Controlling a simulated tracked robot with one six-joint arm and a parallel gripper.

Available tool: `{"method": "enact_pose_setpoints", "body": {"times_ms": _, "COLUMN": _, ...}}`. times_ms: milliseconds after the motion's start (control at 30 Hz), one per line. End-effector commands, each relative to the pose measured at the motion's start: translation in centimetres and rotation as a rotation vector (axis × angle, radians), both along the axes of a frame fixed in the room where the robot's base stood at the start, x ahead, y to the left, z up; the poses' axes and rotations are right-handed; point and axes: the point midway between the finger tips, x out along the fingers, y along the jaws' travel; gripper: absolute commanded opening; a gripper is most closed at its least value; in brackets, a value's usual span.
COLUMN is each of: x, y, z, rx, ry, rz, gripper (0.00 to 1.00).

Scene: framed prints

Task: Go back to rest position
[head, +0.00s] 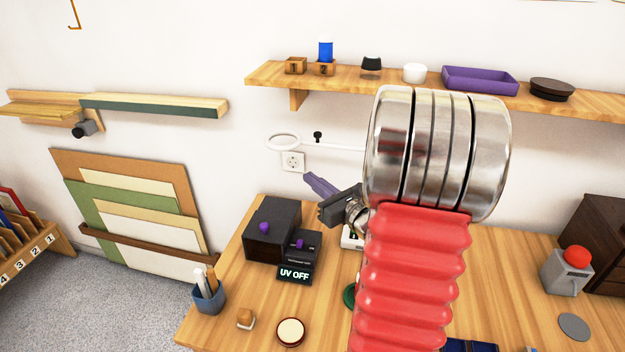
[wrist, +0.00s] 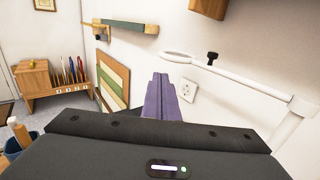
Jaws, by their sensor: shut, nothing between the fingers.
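My gripper (head: 311,179) has purple fingers and is raised above the table (head: 410,342), pointing left toward the wall. The fingers are together with nothing between them; they also show in the wrist view (wrist: 160,80). My red bellows arm and its metal joint fill the middle of the head view. They hide part of the table and part of the white ring-ended wall arm (head: 284,142).
A black box (head: 269,226) and the UV OFF unit (head: 300,252) stand below my gripper. A pen cup (head: 208,293) and a round tin (head: 290,332) are near the front. A grey box with a red button (head: 570,268) is right. A wall shelf (head: 350,82) runs above.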

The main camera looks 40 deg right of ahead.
Motion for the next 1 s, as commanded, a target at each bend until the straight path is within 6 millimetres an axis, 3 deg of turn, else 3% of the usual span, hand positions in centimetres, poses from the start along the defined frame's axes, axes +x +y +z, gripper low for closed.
{"method": "enact_pose_setpoints", "body": {"times_ms": 533, "x": 0.1, "y": 0.4, "z": -0.7, "rx": -0.042, "ry": 0.031, "rz": 0.018, "gripper": 0.00}}
{"method": "enact_pose_setpoints", "body": {"times_ms": 667, "x": 0.0, "y": 2.6, "z": -2.4, "rx": -0.101, "ry": 0.097, "rz": 0.102, "gripper": 0.00}}
{"method": "enact_pose_setpoints", "body": {"times_ms": 800, "x": -0.6, "y": 5.9, "z": -4.6, "rx": -0.192, "ry": 0.187, "rz": 0.237, "gripper": 0.00}}
{"method": "enact_pose_setpoints", "body": {"times_ms": 1000, "x": -2.1, "y": 11.4, "z": -6.2, "rx": -0.369, "ry": 0.291, "rz": 0.461, "gripper": 0.00}}
